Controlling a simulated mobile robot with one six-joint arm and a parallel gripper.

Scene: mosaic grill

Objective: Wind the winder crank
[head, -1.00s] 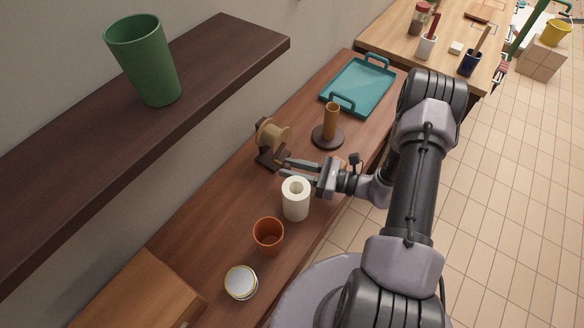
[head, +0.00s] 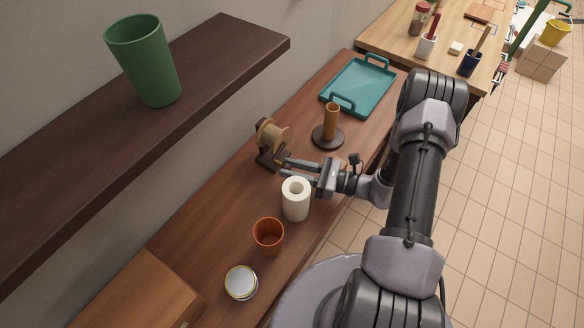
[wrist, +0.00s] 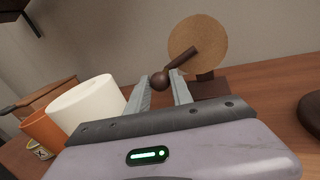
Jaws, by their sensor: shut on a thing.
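The winder is a tan round spool (head: 273,134) on a dark stand (head: 267,158), against the wall on the brown counter. In the wrist view its tan disc (wrist: 205,42) faces me. A dark crank arm (wrist: 182,56) slants from near the disc's middle down left to a round dark knob (wrist: 159,81). My gripper (head: 285,167) reaches the winder from the right in the head view. In the wrist view the gripper (wrist: 160,77) has its fingers on either side of the knob, shut on it. The knob is too small to make out in the head view.
A white paper roll (head: 296,201) stands close beside my gripper, with an orange cup (head: 268,236) and a round tin (head: 241,283) nearer. A brown post on a round base (head: 329,136) and a teal tray (head: 358,88) lie beyond. A dark shelf (head: 220,45) overhangs at left.

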